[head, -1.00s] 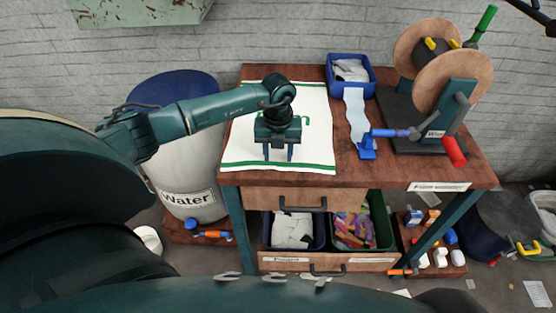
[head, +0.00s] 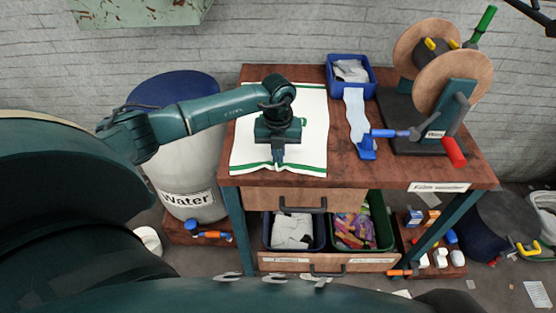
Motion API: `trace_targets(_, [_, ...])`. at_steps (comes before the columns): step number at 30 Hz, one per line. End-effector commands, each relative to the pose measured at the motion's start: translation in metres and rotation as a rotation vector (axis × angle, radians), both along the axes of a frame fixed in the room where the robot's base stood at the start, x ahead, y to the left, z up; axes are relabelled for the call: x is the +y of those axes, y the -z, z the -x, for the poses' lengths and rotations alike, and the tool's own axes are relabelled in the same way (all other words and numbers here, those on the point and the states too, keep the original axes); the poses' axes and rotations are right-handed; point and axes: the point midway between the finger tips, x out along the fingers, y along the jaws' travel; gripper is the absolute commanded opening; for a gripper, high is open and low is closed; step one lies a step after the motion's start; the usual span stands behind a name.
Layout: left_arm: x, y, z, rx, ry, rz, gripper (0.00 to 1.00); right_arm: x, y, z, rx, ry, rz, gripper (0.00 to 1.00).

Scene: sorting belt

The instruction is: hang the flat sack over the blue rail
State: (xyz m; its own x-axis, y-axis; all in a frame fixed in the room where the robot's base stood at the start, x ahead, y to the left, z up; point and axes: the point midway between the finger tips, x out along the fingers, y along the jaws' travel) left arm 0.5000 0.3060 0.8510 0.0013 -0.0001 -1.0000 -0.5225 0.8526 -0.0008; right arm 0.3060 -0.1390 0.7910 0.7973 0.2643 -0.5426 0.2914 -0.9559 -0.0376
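The flat sack (head: 250,150) is white with green stripes and lies on the wooden bench top. My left gripper (head: 278,160) points down over the sack's front part. Its fingers are together, and the cloth is drawn into a fold at them, so it is shut on the sack near the front edge. The gripper and wrist hide the middle of the sack and most of its green print. The sack still lies on the bench. I cannot make out a blue rail in this view. My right gripper is not in view.
The bench (head: 400,172) also carries a blue bin (head: 335,76) of papers, a pale strip (head: 357,118) running to a small blue tool, and a reel stand (head: 455,90) at right. A water barrel (head: 190,180) stands left. Bins sit under the drawer (head: 300,197).

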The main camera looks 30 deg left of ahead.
Motion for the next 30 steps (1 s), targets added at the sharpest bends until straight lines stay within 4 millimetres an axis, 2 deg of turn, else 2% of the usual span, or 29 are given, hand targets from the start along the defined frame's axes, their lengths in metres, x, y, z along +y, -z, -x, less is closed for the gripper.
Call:
trace_targets(17, [0.0,0.001,0.001,0.005,0.0,-0.002,0.0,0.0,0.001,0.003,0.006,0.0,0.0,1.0])
trace_targets(20, [0.0,-0.011,0.001,0.003,0.0,-0.002,0.0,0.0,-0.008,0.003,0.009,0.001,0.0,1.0])
trace_targets(23, [0.001,-0.035,0.0,0.001,0.0,-0.002,0.0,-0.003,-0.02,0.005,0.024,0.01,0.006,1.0])
trace_targets(30, [0.0,-0.083,0.0,0.0,0.0,0.0,0.0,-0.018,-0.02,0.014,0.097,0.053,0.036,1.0])
